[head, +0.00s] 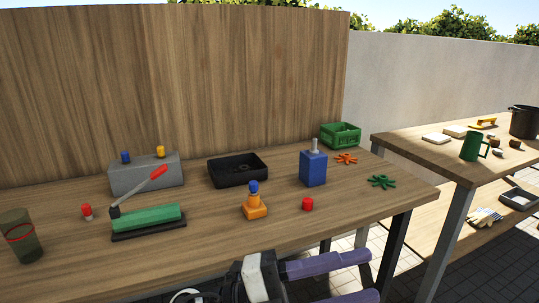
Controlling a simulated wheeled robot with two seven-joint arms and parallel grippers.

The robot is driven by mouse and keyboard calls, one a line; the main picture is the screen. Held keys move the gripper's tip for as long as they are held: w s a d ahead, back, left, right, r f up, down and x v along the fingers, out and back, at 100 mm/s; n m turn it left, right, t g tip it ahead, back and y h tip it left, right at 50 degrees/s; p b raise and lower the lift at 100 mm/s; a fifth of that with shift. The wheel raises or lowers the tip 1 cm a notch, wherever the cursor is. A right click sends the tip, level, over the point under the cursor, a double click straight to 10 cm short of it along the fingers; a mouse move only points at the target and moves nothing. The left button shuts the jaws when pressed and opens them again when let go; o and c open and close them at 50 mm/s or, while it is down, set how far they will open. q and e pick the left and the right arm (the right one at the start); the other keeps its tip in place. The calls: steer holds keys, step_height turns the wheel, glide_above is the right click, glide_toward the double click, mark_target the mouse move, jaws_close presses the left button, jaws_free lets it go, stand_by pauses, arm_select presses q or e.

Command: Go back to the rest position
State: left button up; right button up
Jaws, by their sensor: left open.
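My left gripper (368,276) shows at the bottom middle, in front of the near edge of the wooden workbench (200,248). Its two purple fingers point right and stand apart, with nothing seen between them. The gripper's pale and black body is partly cut off by the lower frame edge. My right gripper is not in view.
The workbench holds a green lever press (148,222), a black tray (238,168), a blue block (313,169), an orange piece (255,207) and a green crate (341,135). A second table (455,163) stands right, with a green mug (474,147) and dark pot (524,121).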

arm_select(q)
steer(key=w+a+f+n+t+y, duration=0.3)
steer(key=a+f+n+t+y, duration=0.35)
steer(key=a+f+n, duration=0.4)
steer(key=w+a+f+n+t+y, duration=0.3)
steer(key=a+f+n+t+y, duration=0.4)
steer(key=n, duration=0.6)
steer(key=s+a+f+n+g+y, duration=0.2)
steer(key=s+a+f, duration=0.3)
steer(key=s+f, duration=0.4)
steer(key=s+a+f+n+g+y, duration=0.3)
steer(key=s+f, duration=0.6)
steer(key=f, duration=0.5)
steer(key=a+n+g, duration=0.1)
steer(key=a, duration=0.1)
steer(key=shift+s+a+f, duration=0.3)
steer(key=shift+a+f, duration=0.05)
steer(key=shift+a, duration=0.05)
